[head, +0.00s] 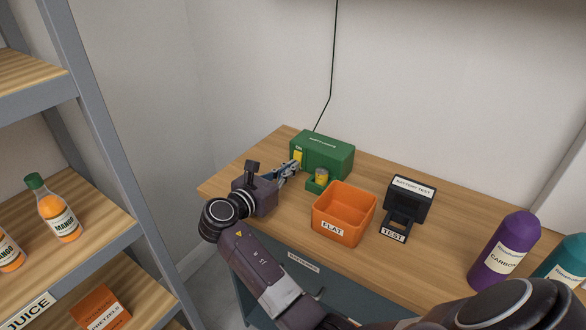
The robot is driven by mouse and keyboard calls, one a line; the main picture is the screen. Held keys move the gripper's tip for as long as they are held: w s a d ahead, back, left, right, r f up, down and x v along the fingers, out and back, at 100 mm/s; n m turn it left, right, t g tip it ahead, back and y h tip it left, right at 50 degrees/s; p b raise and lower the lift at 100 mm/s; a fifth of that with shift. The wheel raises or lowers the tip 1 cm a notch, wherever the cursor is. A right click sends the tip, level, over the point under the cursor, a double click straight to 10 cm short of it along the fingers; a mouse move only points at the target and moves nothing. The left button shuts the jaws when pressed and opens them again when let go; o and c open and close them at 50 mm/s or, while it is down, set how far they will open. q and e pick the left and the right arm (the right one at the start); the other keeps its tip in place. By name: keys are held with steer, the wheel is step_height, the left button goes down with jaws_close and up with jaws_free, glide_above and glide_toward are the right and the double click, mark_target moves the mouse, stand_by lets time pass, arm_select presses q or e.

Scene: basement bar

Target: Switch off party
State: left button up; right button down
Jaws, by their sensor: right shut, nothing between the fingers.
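The green box (330,150) stands on the left part of the wooden table against the wall, with small lettering on its top that is hard to read. A yellow switch piece (298,156) marked ON is on its left end. My right gripper (294,167) is shut and empty, with its fingertips right at the switch end of the box. I cannot tell whether they touch the switch. A small green holder (312,186) with a yellowish cylinder (321,175) in it sits at the box's front. My left gripper is not in view.
An orange bin (333,229) labelled FLAT and a black battery tester (410,195) stand right of the box. Purple (505,250) and teal (566,262) bottles are at the right. A shelf with juice bottles (58,212) is at left. A thin cable (331,70) runs up the wall.

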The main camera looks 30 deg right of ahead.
steer(key=shift+a+r, duration=0.1)
steer(key=shift+w+d+r+p, duration=0.15)
steer(key=shift+d+p, duration=0.15)
steer(key=shift+p, duration=0.7)
steer(key=shift+f+b, duration=0.25)
steer(key=shift+b, duration=0.05)
step_height(320, 180, up, 10)
steer(key=shift+a, duration=0.1)
